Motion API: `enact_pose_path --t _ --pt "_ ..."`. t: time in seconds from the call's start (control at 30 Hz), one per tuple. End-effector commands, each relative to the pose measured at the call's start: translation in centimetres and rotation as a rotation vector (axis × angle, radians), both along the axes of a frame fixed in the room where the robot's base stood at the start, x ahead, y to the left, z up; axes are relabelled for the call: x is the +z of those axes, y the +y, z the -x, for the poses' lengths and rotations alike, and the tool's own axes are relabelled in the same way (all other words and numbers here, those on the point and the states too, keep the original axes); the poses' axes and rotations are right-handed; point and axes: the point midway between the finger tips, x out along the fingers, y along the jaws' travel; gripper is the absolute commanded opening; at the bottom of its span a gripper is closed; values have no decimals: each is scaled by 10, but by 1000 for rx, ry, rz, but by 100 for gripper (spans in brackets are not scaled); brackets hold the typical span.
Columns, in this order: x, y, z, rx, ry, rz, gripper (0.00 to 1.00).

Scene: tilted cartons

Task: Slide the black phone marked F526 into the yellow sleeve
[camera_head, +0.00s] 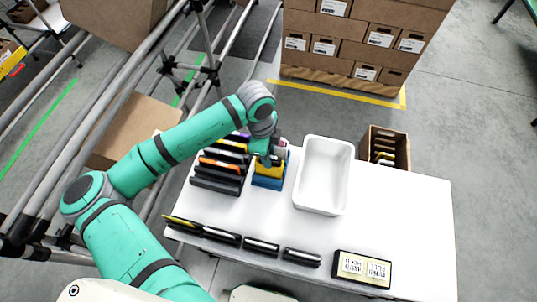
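My gripper (268,159) points down over a small blue holder (268,182) in the middle of the white table. A yellow piece (268,171), perhaps the yellow sleeve, shows in the blue holder just below the gripper. My wrist hides the fingers, so I cannot tell whether they are open or hold anything. To the left is a row of black slotted stands (216,185) with orange and yellow edges among them. No marking F526 is readable, and I cannot tell which dark item is the phone.
A white bin (347,185) stands right of the gripper. Low black holders (261,247) line the table's front edge. A dark tray (342,276) holds two labelled yellow pieces. The table's right side (415,220) is clear.

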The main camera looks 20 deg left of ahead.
Motion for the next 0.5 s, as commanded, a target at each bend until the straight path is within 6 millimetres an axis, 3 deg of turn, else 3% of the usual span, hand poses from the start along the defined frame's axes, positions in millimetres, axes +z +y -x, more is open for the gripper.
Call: enact_pose_path --t 0.33,0.5 --pt "1 0 0 0 0 0 33" --pt "16 2 0 1 -1 0 33"
